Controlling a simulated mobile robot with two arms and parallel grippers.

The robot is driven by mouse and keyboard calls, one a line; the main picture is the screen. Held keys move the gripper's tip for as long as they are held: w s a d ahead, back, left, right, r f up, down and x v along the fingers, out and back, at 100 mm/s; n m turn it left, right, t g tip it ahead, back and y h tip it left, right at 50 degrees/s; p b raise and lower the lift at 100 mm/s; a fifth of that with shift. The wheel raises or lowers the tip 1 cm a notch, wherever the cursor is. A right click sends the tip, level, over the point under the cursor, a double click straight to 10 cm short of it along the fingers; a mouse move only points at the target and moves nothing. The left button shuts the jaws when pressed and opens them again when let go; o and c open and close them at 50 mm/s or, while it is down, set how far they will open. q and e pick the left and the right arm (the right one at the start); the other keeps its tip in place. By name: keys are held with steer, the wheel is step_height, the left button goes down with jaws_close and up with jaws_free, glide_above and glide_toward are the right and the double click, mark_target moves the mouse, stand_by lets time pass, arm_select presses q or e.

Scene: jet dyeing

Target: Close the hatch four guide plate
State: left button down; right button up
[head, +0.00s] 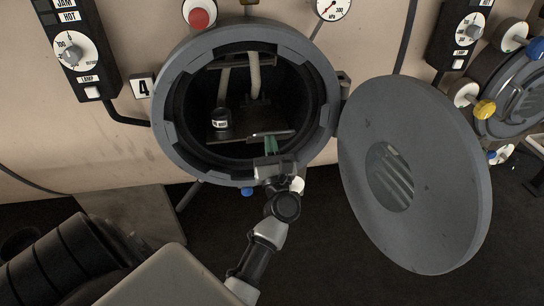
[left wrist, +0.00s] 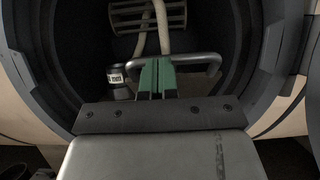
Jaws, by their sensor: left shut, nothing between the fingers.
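Hatch four (head: 170,70) is a round grey opening beside a "4" label, and its round door (head: 425,150) stands swung open to the right. Inside is a dark flat plate (head: 237,112), possibly the guide plate. A pale metal bar handle (head: 282,134) sits at the lower front of the opening; it also shows in the left wrist view (left wrist: 206,57) with bent ends. My left gripper (head: 270,138) is at the bottom of the opening. Its green fingers (left wrist: 156,63) are shut and empty, right at the bar; I cannot tell whether they touch it. My right gripper is out of view.
A small dark labelled container (head: 220,120) stands inside to the left. Pale ropes (head: 254,78) hang at the back. Control panels (head: 75,50), a red knob (head: 199,18) and a gauge (head: 332,8) surround the hatch. Another hatch (head: 520,100) is at far right.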

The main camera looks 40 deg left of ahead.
arm_select(q)
steer(key=r+b+x, duration=0.1)
steer(key=b+x, duration=0.1)
steer(key=x, duration=1.1)
steer(key=shift+s+b, duration=0.2)
steer(key=shift+b, duration=0.15)
steer(key=shift+d, duration=0.1)
